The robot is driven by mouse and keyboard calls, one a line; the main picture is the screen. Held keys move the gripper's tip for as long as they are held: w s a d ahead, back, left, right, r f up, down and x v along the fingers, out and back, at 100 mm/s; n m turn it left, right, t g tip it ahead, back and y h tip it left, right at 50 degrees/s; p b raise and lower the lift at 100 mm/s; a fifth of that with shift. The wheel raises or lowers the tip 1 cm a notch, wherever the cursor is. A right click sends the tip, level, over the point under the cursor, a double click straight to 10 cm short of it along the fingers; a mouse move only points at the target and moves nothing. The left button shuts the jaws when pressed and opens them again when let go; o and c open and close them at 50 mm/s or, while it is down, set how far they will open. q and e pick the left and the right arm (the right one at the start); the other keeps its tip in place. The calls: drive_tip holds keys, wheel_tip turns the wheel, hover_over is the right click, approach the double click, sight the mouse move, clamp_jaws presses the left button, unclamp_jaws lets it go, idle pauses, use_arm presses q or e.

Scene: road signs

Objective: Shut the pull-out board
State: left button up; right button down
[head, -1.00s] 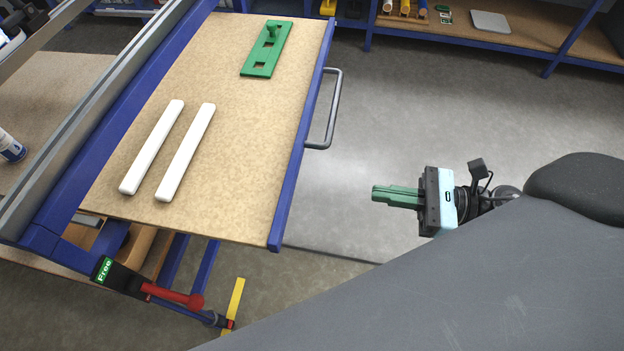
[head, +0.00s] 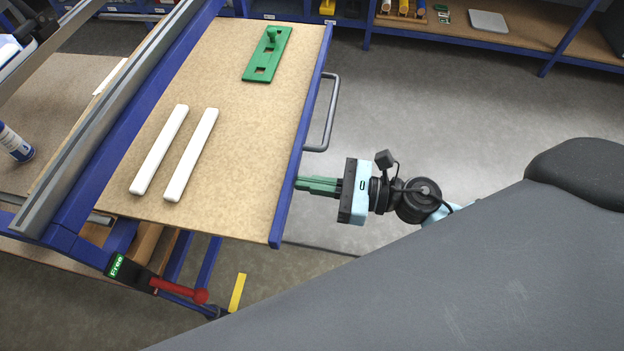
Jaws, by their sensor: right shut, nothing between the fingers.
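The pull-out board (head: 245,150) is a tan panel with blue edges and a grey bar handle (head: 328,112) on its right side. It sticks out from the blue-framed bench at the left. A green plate (head: 260,73) with a peg and two white bars (head: 160,150) (head: 191,155) lie on it. My right gripper (head: 299,184) is shut and empty. Its green fingertips point left at the board's blue front edge, below the handle. They look to be touching it or very close; I cannot tell which. My left gripper is not in view.
A black clamp marked "Free" with a red lever (head: 179,291) hangs at the bench's near corner. A blue shelf (head: 520,45) runs along the back. The floor right of the board is clear.

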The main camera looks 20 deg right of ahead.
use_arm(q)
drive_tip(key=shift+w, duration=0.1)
use_arm(e)
drive_tip(key=p, duration=0.1)
approach(171, 160)
drive_tip(key=x, duration=0.3)
drive_tip(key=b+x, duration=0.1)
drive_tip(key=x, duration=0.2)
drive_tip(key=b+x, duration=0.1)
drive_tip(key=x, duration=0.2)
drive_tip(key=shift+s+f, duration=0.1)
drive_tip(key=shift+f, duration=0.25)
drive_tip(key=shift+w+a, duration=0.35)
drive_tip(key=shift+a, duration=0.2)
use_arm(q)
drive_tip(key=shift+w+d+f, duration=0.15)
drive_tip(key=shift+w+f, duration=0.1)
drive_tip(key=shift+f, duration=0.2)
use_arm(e)
drive_tip(key=shift+r, duration=0.2)
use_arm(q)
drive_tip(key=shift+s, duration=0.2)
use_arm(e)
drive_tip(key=shift+r, duration=0.15)
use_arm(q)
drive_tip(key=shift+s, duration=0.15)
use_arm(e)
drive_tip(key=shift+d, duration=0.1)
